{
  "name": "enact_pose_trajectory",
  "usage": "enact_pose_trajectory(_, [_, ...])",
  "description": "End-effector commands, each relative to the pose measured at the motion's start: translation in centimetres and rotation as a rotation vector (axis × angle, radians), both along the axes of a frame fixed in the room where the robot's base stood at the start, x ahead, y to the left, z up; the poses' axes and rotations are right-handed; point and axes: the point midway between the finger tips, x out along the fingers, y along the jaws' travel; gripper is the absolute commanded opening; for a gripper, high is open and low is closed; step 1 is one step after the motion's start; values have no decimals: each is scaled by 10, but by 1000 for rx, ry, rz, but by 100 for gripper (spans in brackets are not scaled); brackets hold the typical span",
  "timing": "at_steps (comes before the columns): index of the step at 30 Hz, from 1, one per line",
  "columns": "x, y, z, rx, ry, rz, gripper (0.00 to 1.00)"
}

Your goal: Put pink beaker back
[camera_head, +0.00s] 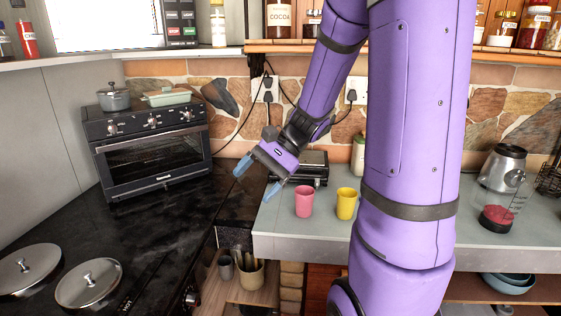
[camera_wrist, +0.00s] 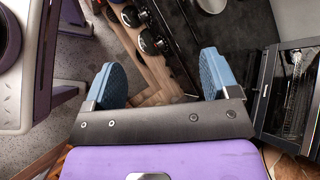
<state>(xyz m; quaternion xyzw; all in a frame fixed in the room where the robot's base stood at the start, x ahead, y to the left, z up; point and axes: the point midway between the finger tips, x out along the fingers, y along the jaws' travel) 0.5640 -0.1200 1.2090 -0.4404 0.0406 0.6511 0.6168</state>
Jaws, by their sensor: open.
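The pink beaker (camera_head: 304,201) stands upright on the grey counter (camera_head: 275,222), near its left end. A yellow beaker (camera_head: 346,203) stands just to its right, with a small gap between them. My gripper (camera_head: 255,180) is in the air to the left of the pink beaker, above the dark counter's edge, with blue fingertips apart and nothing between them. In the wrist view my gripper (camera_wrist: 162,80) also shows wide open and empty. Neither beaker shows in the wrist view.
A toaster oven (camera_head: 155,150) with pots on top stands at the left. Two steel lids (camera_head: 88,283) lie on the black counter (camera_head: 165,235). A black appliance (camera_head: 312,167) sits behind the beakers. Below is an open shelf with utensils (camera_head: 250,272).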

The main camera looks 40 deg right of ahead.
Motion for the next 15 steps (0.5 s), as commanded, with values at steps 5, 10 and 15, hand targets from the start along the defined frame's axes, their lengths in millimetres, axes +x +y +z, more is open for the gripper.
enact_pose_trajectory(5, [-33,30,25,-237,-105,217,81])
enact_pose_trajectory(10, [-63,46,45,-462,-225,400,81])
enact_pose_trajectory(15, [-91,53,65,-686,-372,562,81])
